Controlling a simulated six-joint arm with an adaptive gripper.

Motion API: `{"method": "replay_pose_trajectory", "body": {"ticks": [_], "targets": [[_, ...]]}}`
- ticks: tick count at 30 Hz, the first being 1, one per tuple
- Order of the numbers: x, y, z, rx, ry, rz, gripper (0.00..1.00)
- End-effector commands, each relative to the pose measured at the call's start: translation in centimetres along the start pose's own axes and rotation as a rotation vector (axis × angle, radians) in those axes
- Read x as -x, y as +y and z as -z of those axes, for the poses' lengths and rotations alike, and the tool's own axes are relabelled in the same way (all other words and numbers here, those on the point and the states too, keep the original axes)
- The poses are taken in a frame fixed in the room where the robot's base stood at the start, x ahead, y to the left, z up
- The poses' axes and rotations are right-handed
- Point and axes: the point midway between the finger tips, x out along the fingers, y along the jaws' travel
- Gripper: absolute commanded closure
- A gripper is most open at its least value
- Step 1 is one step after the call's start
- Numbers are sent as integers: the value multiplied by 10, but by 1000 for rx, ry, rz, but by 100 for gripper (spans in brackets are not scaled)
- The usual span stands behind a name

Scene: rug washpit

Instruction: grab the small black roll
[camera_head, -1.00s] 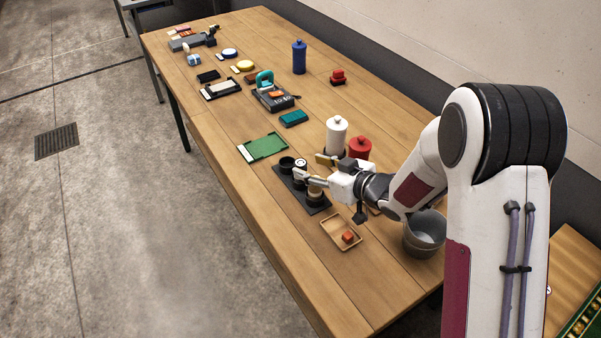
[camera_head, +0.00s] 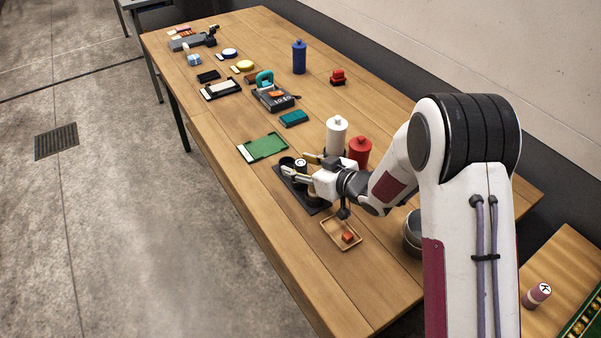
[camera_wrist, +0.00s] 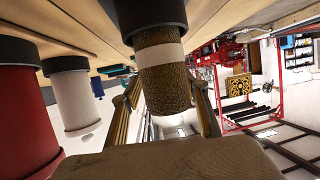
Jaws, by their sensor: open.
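A black holder tray (camera_head: 309,207) stands near the table's front edge with small rolls in cups. A dark one with a pale top (camera_head: 301,162) is at the fingertips; an empty-looking black cup (camera_head: 286,162) is beside it. I cannot tell surely which is the small black roll. My gripper (camera_head: 298,165) is open, low over the tray, one finger on each side of the pale-topped one. In the wrist view, which is upside down, a brown textured roll (camera_wrist: 163,82) with a white band sits in a black cup, between or in front of my fingers (camera_wrist: 168,100).
A white bottle (camera_head: 336,133) and a red bottle (camera_head: 359,152) stand close behind my gripper. A green pad (camera_head: 264,147) lies left; bare table lies in front.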

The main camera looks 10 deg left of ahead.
Motion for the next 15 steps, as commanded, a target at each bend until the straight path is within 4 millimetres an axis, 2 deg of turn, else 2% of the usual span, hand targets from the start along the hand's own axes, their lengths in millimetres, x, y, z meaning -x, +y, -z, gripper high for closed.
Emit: {"method": "replay_pose_trajectory", "body": {"ticks": [4,5,9,15], "targets": [[0,0,0,0,0,0,56],[0,0,0,0,0,0,61],[0,0,0,0,0,0,97],[0,0,0,0,0,0,98]]}}
